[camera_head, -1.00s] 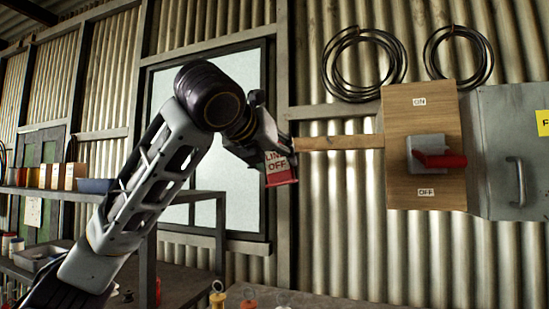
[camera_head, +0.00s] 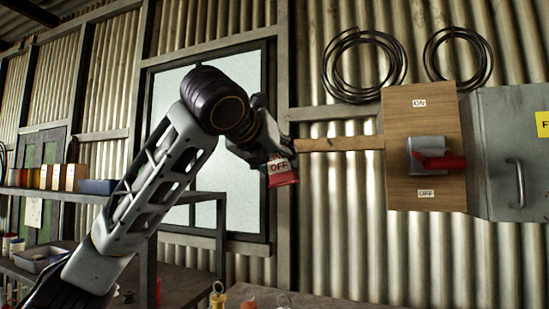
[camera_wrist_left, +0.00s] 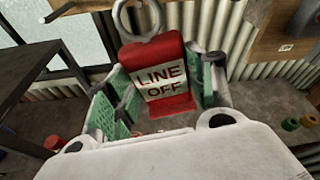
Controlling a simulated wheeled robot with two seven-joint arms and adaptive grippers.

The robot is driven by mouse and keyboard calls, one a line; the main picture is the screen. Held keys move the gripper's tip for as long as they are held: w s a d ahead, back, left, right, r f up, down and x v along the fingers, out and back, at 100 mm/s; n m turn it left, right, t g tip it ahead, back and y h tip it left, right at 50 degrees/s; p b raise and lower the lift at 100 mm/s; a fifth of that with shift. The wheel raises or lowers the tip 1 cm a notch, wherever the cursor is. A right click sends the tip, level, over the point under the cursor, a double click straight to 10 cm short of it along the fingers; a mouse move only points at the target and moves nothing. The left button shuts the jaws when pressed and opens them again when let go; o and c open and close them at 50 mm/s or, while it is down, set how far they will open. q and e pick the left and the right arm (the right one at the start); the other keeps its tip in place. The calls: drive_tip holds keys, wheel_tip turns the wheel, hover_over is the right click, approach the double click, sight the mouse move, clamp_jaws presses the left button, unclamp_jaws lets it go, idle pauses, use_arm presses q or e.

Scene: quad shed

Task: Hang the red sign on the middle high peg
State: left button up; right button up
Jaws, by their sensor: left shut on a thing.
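The red sign (camera_head: 283,174) has a white "LINE OFF" label and hangs in the air in front of the corrugated wall. My left gripper (camera_head: 277,154) is shut on it and hides its upper part in the head view. In the left wrist view the red sign (camera_wrist_left: 157,66) sits between the green-padded fingers of my left gripper (camera_wrist_left: 165,98), with a grey ring (camera_wrist_left: 138,20) at its top. A wooden rail (camera_head: 345,143) runs on the wall just right of the gripper. I cannot make out the middle high peg. My right gripper is not in view.
A wooden board with a red-handled switch (camera_head: 436,158) and a grey metal cabinet (camera_head: 510,130) are at the right. Coiled cables (camera_head: 364,65) hang above. A shelf with boxes (camera_head: 75,178) is at the left. Ringed objects, one yellow (camera_head: 218,299), stand at the bottom edge.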

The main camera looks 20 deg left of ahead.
use_arm(q)
drive_tip(key=x, duration=0.9)
drive_tip(key=shift+a+r, duration=0.25)
drive_tip(key=shift+r, duration=0.15)
idle(1.3)
drive_tip(key=shift+w, duration=0.15)
idle(0.6)
drive_tip(key=o, duration=1.2)
drive_tip(key=v, duration=1.2)
